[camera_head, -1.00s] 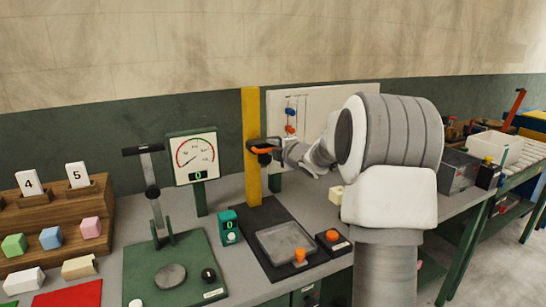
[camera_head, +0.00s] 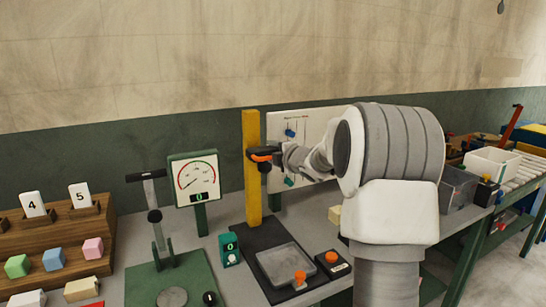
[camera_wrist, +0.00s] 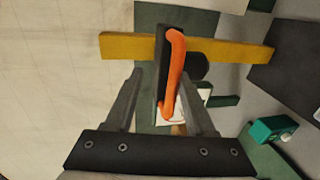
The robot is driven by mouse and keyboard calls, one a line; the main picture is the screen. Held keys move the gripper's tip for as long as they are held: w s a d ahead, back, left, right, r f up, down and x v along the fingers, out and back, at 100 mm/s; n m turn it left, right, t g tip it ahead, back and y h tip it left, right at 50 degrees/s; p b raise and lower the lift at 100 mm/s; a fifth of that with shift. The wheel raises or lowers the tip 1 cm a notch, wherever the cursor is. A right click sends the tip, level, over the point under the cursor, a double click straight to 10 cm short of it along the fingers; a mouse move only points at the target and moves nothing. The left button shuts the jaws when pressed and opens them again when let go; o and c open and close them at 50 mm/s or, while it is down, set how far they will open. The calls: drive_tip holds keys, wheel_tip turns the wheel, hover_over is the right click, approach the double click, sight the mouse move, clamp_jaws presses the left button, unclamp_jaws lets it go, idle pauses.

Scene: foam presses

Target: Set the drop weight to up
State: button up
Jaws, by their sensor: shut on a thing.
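The drop weight is a dark carriage with an orange handle (camera_head: 262,157) on a yellow upright post (camera_head: 253,190). It sits on the upper part of the post, below the top end. In the wrist view the orange handle (camera_wrist: 174,75) runs lengthwise between my fingers, with the yellow post (camera_wrist: 235,52) crossing behind. My gripper (camera_wrist: 161,82) is shut on this handle. In the head view my gripper (camera_head: 276,155) reaches the post from the right, and its fingers are small and partly hidden. A round black part (camera_head: 264,168) hangs under the handle.
Below the post are a grey tray (camera_head: 285,263) and an orange button (camera_head: 331,258). A dial gauge (camera_head: 194,178) and a lever press (camera_head: 156,215) stand left. A white panel with sliders (camera_head: 278,127) is behind my arm. A teal counter box (camera_head: 230,250) stands beside the post.

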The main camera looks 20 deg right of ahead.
drive_tip(key=shift+s+f, duration=0.1)
idle(0.6)
drive_tip(key=v, duration=1.7)
drive_tip(key=shift+s, duration=0.2)
